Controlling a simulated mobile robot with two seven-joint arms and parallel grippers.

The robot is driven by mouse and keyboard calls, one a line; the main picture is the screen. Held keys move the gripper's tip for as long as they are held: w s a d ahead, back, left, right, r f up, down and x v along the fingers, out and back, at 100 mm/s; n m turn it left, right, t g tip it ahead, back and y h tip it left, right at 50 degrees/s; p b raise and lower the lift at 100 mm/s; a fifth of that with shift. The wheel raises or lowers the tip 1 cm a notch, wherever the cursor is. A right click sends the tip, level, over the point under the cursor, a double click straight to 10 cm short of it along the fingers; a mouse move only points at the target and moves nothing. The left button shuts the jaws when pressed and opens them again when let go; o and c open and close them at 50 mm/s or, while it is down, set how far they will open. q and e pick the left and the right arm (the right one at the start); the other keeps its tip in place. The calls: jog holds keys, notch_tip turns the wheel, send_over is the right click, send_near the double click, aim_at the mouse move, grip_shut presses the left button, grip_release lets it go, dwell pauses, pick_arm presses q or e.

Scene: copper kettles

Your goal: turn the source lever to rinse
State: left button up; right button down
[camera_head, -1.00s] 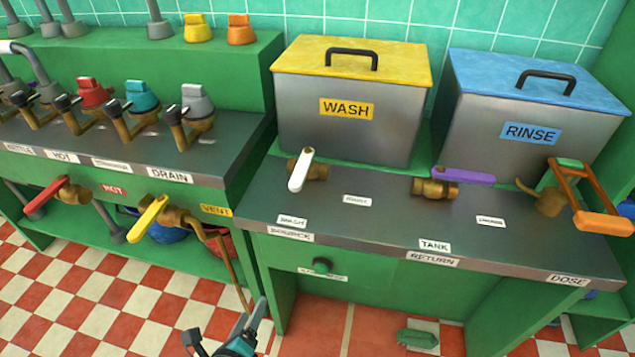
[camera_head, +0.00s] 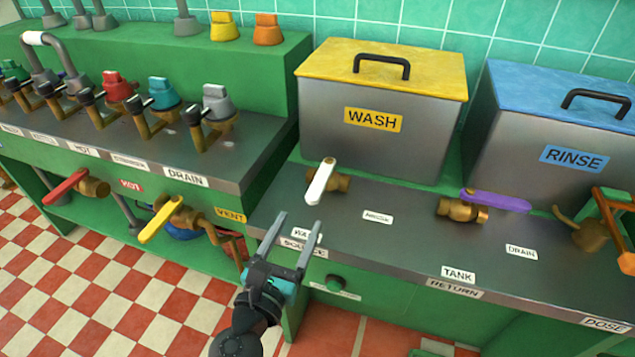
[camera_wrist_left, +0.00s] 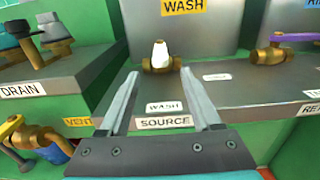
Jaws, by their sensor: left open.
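The source lever (camera_head: 320,182) is a white handle on a brass valve in front of the yellow-lidded WASH tank (camera_head: 378,112). It points toward the counter front, above the small WASH label. It also shows in the left wrist view (camera_wrist_left: 160,54), beyond the fingers. A small label, likely RINSE (camera_head: 378,217), lies to the right of the valve. My left gripper (camera_head: 297,220) is open and empty, at the counter's front edge by the SOURCE label (camera_head: 303,248), short of the lever and apart from it. My right gripper is not in view.
A purple lever (camera_head: 495,200) on the TANK valve stands to the right, before the blue-lidded RINSE tank (camera_head: 560,130). A yellow VENT lever (camera_head: 161,219) and a red lever (camera_head: 66,187) stick out at left. The counter between the white and purple levers is clear.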

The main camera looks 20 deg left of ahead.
aim_at(317, 186)
pick_arm(q)
jog(key=w+p, duration=0.1)
jog(key=w, duration=0.8)
jog(key=shift+w+d, duration=0.15)
jog(key=shift+w, duration=0.95)
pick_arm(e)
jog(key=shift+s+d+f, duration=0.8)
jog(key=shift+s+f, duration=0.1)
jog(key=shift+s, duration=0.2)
pick_arm(q)
grip_shut()
